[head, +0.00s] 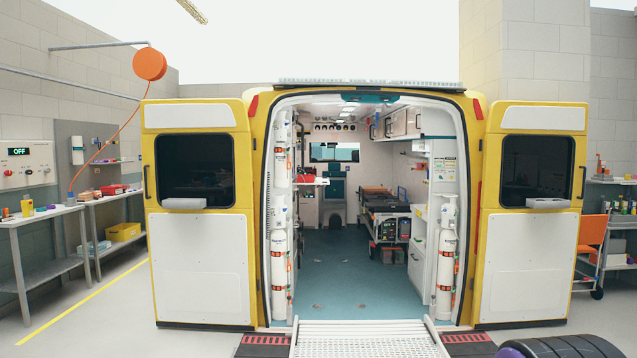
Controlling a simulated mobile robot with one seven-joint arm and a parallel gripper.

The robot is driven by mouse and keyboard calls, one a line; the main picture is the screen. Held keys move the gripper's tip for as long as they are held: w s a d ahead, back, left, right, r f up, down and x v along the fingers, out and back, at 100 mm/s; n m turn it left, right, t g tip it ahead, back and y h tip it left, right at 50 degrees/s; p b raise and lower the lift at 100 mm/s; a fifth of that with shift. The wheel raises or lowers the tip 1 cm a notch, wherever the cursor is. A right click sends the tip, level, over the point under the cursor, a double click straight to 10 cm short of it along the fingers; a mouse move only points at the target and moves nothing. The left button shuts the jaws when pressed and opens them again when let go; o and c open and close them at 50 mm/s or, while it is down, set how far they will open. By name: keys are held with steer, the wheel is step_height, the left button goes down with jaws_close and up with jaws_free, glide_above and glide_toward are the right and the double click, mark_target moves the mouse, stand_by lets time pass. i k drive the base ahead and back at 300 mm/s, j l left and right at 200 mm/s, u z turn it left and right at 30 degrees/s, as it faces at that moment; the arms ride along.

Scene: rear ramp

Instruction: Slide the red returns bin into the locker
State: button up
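I cannot pick out the red returns bin for certain. A small red container (114,189) sits on the left workbench, and a small red item (311,179) shows on a surface inside the ambulance at left; both are too small to identify. No locker is clearly recognisable; white overhead cabinets (396,124) line the upper right of the ambulance interior. My gripper is not in view.
The ambulance's rear doors (200,265) (530,265) stand wide open. A metal ramp (367,340) leads to a clear teal floor (360,275). White gas cylinders (446,255) flank the opening. A stretcher (385,205) stands inside at right. A yellow bin (122,232) sits on a low left shelf.

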mark_target(309, 178)
steer(key=i+z, duration=0.2)
steer(key=i, duration=6.15)
steer(key=i+u, duration=0.35)
steer(key=i, duration=0.15)
steer(key=i+l+u, duration=0.3)
steer(key=i, duration=0.15)
